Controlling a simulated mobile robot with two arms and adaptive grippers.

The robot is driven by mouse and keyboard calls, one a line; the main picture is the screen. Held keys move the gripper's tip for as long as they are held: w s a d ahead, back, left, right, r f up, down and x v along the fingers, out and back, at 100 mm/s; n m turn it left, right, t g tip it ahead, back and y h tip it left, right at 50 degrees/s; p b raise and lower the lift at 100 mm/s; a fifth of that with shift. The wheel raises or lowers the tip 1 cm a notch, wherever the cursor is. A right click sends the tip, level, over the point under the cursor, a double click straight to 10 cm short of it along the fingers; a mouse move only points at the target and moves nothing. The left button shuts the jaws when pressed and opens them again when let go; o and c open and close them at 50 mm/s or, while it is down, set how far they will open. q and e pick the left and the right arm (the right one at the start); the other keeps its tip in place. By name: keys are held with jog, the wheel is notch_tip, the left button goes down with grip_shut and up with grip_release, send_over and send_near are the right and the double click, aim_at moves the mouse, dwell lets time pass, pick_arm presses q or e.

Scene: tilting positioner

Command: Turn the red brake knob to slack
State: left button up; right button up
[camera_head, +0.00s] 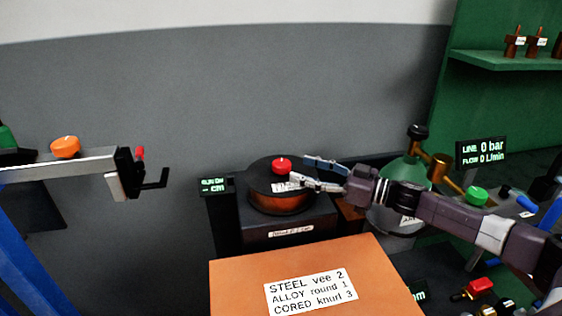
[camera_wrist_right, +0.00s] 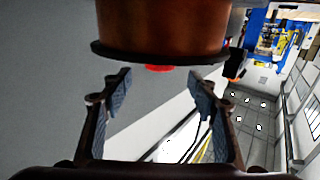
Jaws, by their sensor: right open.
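A small red knob (camera_head: 281,166) sits on the dark round top of a copper-brown drum (camera_head: 280,203) in the head view. A white label lies on that top beside the knob; its text is too small to read. My right gripper (camera_head: 300,169) reaches in from the right, its two fingers apart and empty, with the tips just right of the knob. In the right wrist view the drum (camera_wrist_right: 165,25) hangs upside down at the top. Only a sliver of the red knob (camera_wrist_right: 158,68) shows below its dark rim, between the open fingers (camera_wrist_right: 162,88). My left gripper is not in view.
An orange box top (camera_head: 230,283) with a lettered label stands in front of the drum. A green vessel (camera_head: 412,172) stands behind my right arm. A grey beam (camera_head: 85,164) with an orange knob and clamp is at left. A small display (camera_head: 213,185) stands left of the drum.

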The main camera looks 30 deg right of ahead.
aim_at(281, 162)
jog(key=p+x, duration=0.2)
jog(key=x, duration=0.4)
jog(key=shift+r, duration=0.15)
jog(key=shift+x, duration=0.85)
jog(key=c, duration=1.2)
jog(key=shift+n+g+y, duration=0.6)
jog(key=shift+n+y, duration=0.1)
jog(key=shift+n+g+y+b, duration=0.75)
jog(key=shift+n+g+y, duration=0.05)
jog(key=shift+g+y, duration=0.2)
